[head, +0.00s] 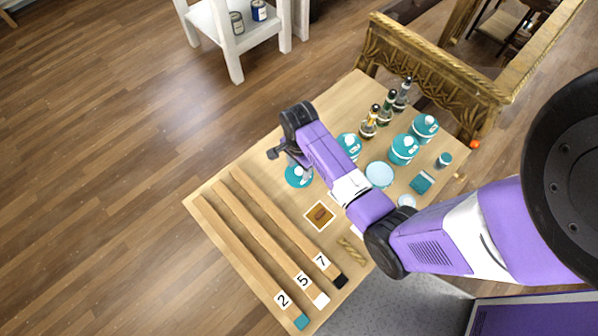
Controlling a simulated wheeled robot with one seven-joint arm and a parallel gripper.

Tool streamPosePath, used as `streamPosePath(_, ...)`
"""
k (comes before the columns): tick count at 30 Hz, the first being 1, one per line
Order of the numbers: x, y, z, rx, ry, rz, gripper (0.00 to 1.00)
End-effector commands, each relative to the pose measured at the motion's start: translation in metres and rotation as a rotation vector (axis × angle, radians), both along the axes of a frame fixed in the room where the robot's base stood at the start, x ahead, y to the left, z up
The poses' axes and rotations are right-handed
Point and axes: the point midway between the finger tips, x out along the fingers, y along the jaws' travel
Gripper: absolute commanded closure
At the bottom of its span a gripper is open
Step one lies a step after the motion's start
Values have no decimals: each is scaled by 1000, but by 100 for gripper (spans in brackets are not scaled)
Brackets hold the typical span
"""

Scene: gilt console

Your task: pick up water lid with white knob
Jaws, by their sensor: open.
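Several teal round items with white knobs or tops stand on the wooden table. One teal lid with a white knob (297,181) is at the table's left edge, partly hidden by my gripper. Others are a teal one (349,143) behind my forearm, a teal jar (404,150) and another teal jar (425,127) farther right. Their labels are too small to read, so I cannot tell which is marked water. My gripper (284,157) is open, pointing down just above the leftmost teal lid. Whether its fingers touch the knob is hidden.
Dark bottles (385,107) stand at the back. A pale blue disc (380,175), a picture card (320,215) and a small teal-lidded jar (444,159) lie right of my gripper.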

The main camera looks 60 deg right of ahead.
Motion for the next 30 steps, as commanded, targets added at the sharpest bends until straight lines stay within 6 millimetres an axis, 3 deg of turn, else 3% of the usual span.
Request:
streamPosePath(8, 0, 0, -4, 0, 0, 0, 50)
streamPosePath(15, 0, 0, -3, 0, 0, 0, 98)
streamPosePath(16, 0, 0, -3, 0, 0, 0, 100)
streamPosePath(30, 1, 0, 4, -2, -3, 1, 100)
